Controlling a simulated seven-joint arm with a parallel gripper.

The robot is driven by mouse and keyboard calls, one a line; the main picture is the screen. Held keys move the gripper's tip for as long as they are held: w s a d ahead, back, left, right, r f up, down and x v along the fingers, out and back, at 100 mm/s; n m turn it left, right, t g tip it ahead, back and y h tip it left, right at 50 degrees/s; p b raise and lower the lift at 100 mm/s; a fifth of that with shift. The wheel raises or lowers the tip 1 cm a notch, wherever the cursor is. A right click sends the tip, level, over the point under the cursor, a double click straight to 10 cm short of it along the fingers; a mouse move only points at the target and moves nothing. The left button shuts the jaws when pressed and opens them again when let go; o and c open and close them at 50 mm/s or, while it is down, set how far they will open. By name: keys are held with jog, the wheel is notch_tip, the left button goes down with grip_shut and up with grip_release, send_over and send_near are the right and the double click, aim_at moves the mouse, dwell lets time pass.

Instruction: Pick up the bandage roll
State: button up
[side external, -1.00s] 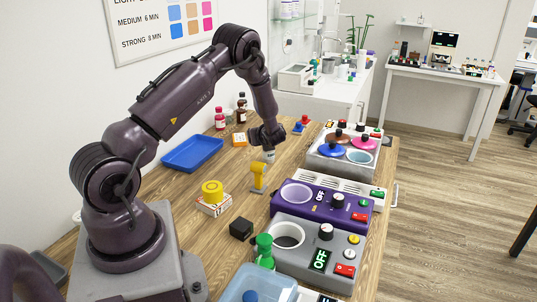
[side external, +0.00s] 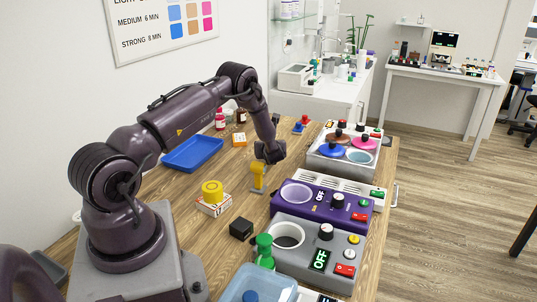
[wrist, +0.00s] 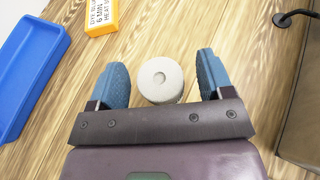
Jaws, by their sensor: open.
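The bandage roll (wrist: 160,80) is a short off-white cylinder with a small round core, seen end-on in the wrist view, standing on the wooden table. My gripper (wrist: 162,68) is open, with one blue-padded finger on each side of the roll. Gaps show between the roll and both fingers, the right one a little wider. In the side external view my gripper (side external: 269,158) is low over the table, just behind a yellow upright thing (side external: 258,174). The roll is hidden there behind the gripper and this yellow thing.
A blue tray (side external: 192,153) and an orange box (side external: 240,139) lie left of the gripper. A metal bath with coloured lids (side external: 344,152) and a purple device (side external: 322,204) stand to the right. A yellow roll on a box (side external: 212,193) is nearer the camera.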

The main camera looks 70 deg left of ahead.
jog(key=shift+x, duration=0.8)
jog(key=c, duration=1)
